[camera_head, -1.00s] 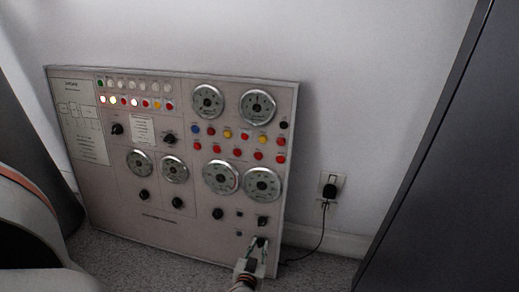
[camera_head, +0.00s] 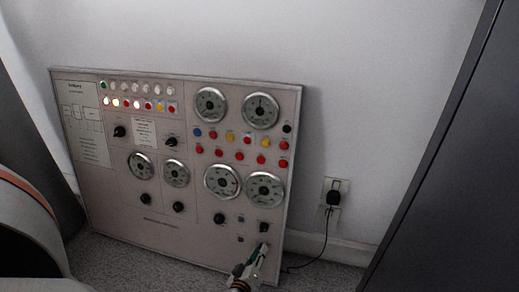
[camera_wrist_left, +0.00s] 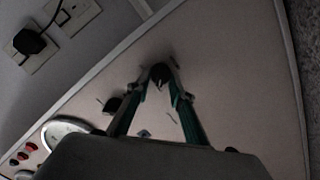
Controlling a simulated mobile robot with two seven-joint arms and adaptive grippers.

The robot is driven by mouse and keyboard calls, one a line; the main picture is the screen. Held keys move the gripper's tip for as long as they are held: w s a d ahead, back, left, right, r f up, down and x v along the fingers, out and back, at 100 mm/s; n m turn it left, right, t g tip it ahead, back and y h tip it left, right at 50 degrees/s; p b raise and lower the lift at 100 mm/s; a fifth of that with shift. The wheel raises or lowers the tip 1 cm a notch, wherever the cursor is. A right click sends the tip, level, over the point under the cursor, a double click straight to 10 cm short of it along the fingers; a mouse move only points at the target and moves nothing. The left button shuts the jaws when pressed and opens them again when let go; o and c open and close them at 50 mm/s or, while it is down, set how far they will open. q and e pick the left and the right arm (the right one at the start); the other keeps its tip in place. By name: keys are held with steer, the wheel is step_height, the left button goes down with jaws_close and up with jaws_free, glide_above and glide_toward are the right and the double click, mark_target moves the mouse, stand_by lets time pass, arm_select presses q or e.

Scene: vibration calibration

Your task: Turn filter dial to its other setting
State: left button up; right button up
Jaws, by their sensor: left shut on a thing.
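A beige control panel (camera_head: 125,205) leans against the wall, with dials, gauges and lamps. My left gripper (camera_head: 264,247) is at its lower right corner, its green-sided fingers shut on a small black dial. In the left wrist view this dial (camera_wrist_left: 160,73) sits between the fingertips of my left gripper (camera_wrist_left: 161,76). The fingers partly cover the dial, so its setting cannot be read. Another black knob (camera_head: 264,228) is just above it in the head view. The labels are too small to read. My right gripper is not in view.
A black plug sits in the wall outlet (camera_head: 341,184) right of the panel; its cord (camera_head: 322,245) runs down to the floor. A dark cabinet (camera_head: 440,170) stands at the right. Other knobs and round gauges (camera_head: 264,190) are close above the gripper.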

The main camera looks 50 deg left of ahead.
arm_select(q)
steer(key=shift+n, duration=0.4)
steer(key=o, duration=1.1)
